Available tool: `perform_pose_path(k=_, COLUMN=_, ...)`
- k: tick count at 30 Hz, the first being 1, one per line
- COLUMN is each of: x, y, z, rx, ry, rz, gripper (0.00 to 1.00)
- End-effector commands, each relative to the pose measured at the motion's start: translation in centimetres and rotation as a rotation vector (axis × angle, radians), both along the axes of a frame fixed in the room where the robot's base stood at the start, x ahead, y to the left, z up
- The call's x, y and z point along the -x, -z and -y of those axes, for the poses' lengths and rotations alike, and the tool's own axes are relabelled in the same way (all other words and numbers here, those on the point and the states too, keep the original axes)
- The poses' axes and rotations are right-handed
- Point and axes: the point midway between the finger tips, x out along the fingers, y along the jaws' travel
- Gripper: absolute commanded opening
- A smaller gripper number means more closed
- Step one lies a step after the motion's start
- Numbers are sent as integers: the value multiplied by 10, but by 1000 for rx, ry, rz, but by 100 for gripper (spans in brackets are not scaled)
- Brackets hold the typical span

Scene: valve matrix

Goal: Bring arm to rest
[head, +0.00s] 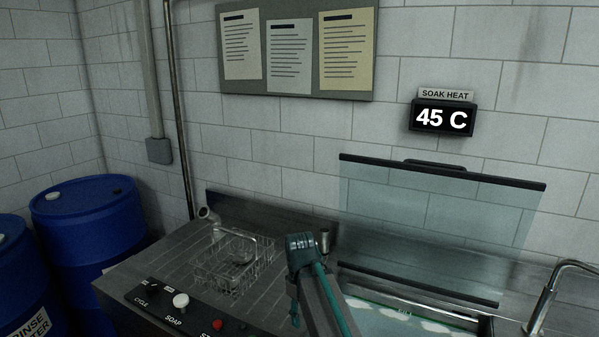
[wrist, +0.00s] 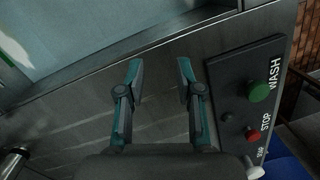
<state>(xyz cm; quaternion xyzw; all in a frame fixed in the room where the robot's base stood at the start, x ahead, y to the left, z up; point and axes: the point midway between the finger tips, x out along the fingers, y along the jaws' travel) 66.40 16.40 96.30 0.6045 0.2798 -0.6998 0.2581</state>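My gripper (wrist: 160,68) is open and empty in the wrist view. Its two teal and dark fingers stand apart, with the dark metal front of the washing unit (wrist: 75,112) beyond them. The fingers touch nothing that I can see. In the head view part of my arm rises at the bottom centre, in front of the counter; I cannot make out the fingers there.
A control panel (wrist: 250,100) with a green WASH button (wrist: 259,92) and red STOP button (wrist: 253,135) lies right of my fingers. In the head view, a wire basket (head: 235,262) sits on the counter, a glass hood (head: 430,220) stands raised, and blue drums (head: 88,235) stand left.

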Motion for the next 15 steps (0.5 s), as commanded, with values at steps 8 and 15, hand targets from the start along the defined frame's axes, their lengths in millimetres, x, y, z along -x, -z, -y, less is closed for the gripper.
perform_pose_path(k=8, x=29, y=6, z=7, rx=-12, ry=6, rz=23, gripper=36)
perform_pose_path(k=15, x=51, y=11, z=11, rx=-22, ry=11, rz=43, gripper=36)
